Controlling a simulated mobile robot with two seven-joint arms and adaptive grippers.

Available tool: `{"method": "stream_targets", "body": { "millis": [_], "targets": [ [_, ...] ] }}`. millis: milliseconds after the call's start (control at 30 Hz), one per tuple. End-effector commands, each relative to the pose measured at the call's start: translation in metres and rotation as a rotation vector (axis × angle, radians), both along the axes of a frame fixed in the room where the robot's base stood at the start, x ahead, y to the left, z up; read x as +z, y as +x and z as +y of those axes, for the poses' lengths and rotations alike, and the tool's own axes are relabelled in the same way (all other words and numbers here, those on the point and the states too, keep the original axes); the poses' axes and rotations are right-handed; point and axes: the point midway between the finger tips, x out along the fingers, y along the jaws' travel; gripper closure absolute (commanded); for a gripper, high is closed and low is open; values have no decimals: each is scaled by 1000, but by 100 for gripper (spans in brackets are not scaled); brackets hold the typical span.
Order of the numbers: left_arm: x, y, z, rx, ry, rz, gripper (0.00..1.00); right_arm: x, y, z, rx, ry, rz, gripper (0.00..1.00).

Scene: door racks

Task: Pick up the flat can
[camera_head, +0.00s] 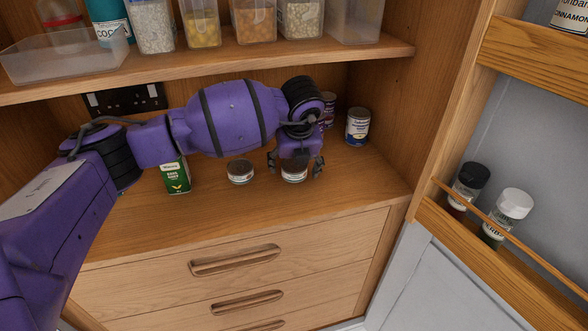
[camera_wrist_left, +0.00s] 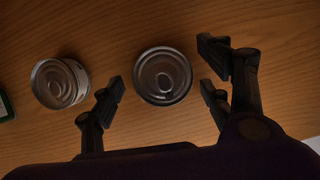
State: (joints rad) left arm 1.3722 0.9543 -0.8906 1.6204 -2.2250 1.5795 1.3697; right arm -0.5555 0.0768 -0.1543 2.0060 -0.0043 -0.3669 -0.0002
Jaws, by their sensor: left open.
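Two flat cans stand on the wooden counter. One flat can (camera_head: 294,174) is below my left gripper (camera_head: 295,172), and it shows in the left wrist view (camera_wrist_left: 163,76) with its pull-tab lid up, between the open fingers. The other flat can (camera_head: 241,172) stands to its left, clear of the fingers; it also shows in the left wrist view (camera_wrist_left: 60,83). My left gripper is open, its fingers (camera_wrist_left: 165,95) on either side of the first can with a gap at each side. My right gripper is not in view.
A green box (camera_head: 176,177) stands left of the cans. A taller can (camera_head: 357,127) and a dark can (camera_head: 328,109) stand behind to the right. A shelf (camera_head: 220,63) with containers hangs above my arm. Door racks (camera_head: 510,235) holding jars are at right.

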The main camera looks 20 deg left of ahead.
Motion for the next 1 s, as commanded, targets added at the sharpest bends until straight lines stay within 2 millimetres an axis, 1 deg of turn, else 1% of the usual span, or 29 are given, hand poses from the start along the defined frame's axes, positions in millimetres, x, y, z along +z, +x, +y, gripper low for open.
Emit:
{"method": "stream_targets", "body": {
  "millis": [67,400,433,667,767,867,1000],
  "targets": [
    [0,0,0,0,0,0,30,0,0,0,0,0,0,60],
    [0,0,0,0,-1,0,75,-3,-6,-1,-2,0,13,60],
    [1,0,0,0,-1,0,77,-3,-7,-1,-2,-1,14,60],
    [2,0,0,0,-1,0,77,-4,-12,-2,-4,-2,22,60],
    [5,0,-1,-1,-2,-1,77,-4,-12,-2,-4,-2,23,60],
    [14,1,-1,-1,-3,-3,77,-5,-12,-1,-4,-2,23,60],
    [36,-1,-1,-1,-1,-3,77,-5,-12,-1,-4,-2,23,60]
  ]
}}
